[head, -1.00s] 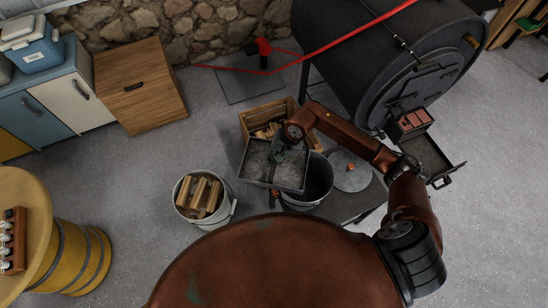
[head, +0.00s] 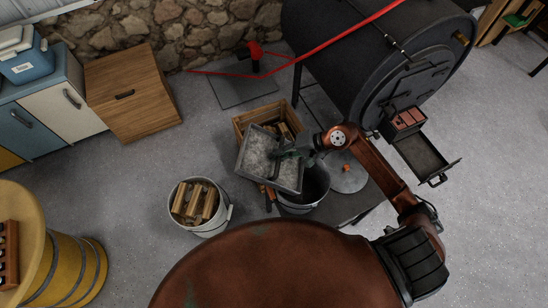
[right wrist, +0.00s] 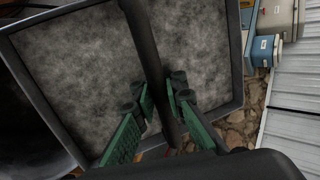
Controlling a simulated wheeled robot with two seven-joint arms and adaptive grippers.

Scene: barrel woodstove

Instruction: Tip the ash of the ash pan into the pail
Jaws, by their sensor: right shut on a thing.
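The dark ash pan (head: 270,184) is held in the air, partly over the dark pail (head: 316,188), and hides part of its mouth. Grey ash (head: 257,150) covers the pan's floor; it also fills much of the right wrist view (right wrist: 70,65). The pan looks turned and somewhat tilted; how much I cannot tell. My right gripper (head: 284,156) is shut on the bar handle across the pan. In the right wrist view its green fingers (right wrist: 163,110) sit either side of the bar. I see no ash falling. My left gripper is out of view.
A round grey lid (head: 349,176) lies right of the pail. A wooden crate (head: 243,120) stands behind the pan. A white bucket of split wood (head: 201,228) stands to the left. The black barrel stove (head: 350,60) has its open drawer (head: 424,162) sticking out on the right.

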